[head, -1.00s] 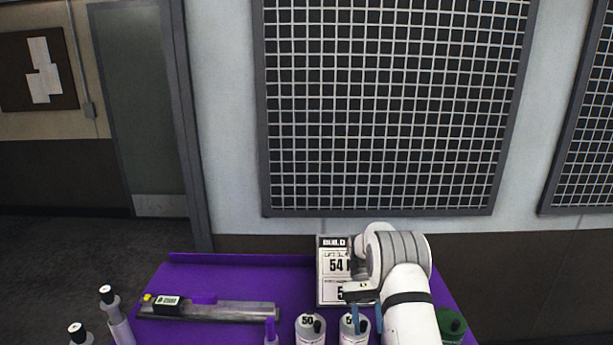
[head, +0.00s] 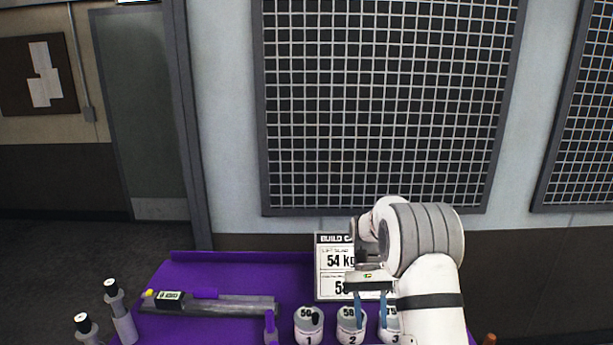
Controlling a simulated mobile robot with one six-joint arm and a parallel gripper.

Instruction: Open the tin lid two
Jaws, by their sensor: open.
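Tin two (head: 348,337) is a pale cylinder with a grey top and a black "2", standing at the table's front in the head view. Its lid (head: 346,313) is on it, with a dark knob partly behind a finger. My gripper (head: 370,322) is open, its two blue fingers pointing down. The left finger overlaps tin two's top and the right finger is near tin three (head: 393,337). I cannot tell whether either finger touches a tin. Tin one (head: 308,338) stands to the left with its lid on.
The purple table (head: 225,268) carries a grey beam (head: 235,304) with a small display at left. A white build card (head: 333,262) stands behind the tins, partly hidden by my arm. Two bottles (head: 120,315) stand at the left edge. Bare table lies behind the beam.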

